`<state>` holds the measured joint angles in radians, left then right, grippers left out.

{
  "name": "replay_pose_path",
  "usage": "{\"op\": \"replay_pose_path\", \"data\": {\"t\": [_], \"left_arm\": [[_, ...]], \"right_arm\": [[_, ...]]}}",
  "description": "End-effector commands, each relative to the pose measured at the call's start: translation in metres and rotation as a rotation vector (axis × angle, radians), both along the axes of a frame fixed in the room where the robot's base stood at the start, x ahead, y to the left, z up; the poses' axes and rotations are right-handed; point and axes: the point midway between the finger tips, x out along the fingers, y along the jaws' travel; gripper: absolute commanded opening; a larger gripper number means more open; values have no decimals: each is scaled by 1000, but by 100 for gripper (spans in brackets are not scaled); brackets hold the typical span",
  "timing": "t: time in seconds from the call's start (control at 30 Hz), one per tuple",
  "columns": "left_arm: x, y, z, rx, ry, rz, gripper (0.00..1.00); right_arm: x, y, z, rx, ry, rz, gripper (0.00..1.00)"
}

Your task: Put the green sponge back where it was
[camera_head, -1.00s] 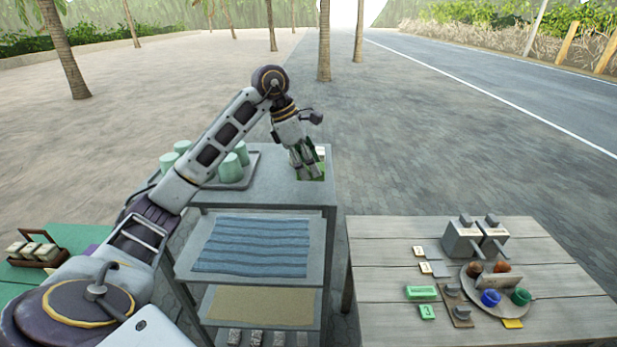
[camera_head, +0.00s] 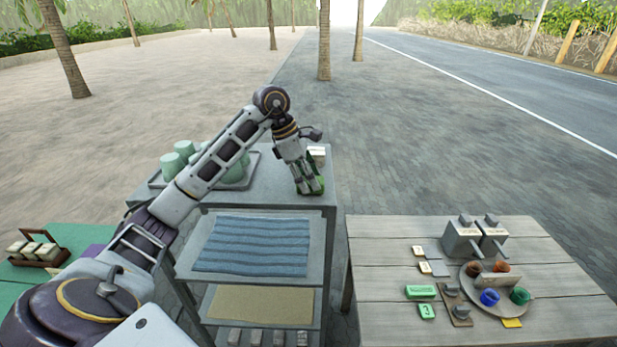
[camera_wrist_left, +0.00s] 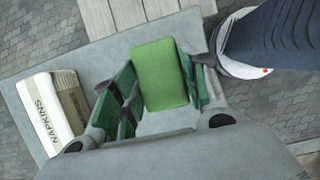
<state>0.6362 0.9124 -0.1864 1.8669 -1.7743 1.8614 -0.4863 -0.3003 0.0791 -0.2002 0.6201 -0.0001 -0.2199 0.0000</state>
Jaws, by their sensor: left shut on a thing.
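The green sponge (camera_wrist_left: 160,75) is a plain block between the fingers of my left gripper (camera_wrist_left: 160,88) in the left wrist view. The gripper is shut on it. In the head view the left gripper (camera_head: 309,188) points down at the right end of the grey cart's top (camera_head: 285,181), and the sponge (camera_head: 318,187) shows partly behind the fingers. Whether the sponge touches the top I cannot tell. My right gripper is not in view.
A napkin box (camera_wrist_left: 50,110) stands on the cart top beside the gripper. A tray (camera_head: 254,160) with several green cups (camera_head: 172,163) is at the left. Striped cloth (camera_head: 255,246) lies on the shelf below. A wooden table (camera_head: 385,255) with assorted items stands to the right.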

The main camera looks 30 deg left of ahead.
Motion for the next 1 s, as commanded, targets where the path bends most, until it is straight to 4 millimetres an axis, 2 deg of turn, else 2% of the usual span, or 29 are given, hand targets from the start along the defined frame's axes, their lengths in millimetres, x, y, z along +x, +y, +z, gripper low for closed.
{"op": "replay_pose_path", "data": {"t": [0.3,0.33,0.5,1.0], "left_arm": [[0,0,-4,0,0,0,25],[0,0,-3,0,0,0,46],[0,0,-3,0,0,0,65],[0,0,0,0,1,0,65]], "right_arm": [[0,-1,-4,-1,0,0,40],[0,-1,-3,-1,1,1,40],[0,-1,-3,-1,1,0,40],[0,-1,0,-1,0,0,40]]}}
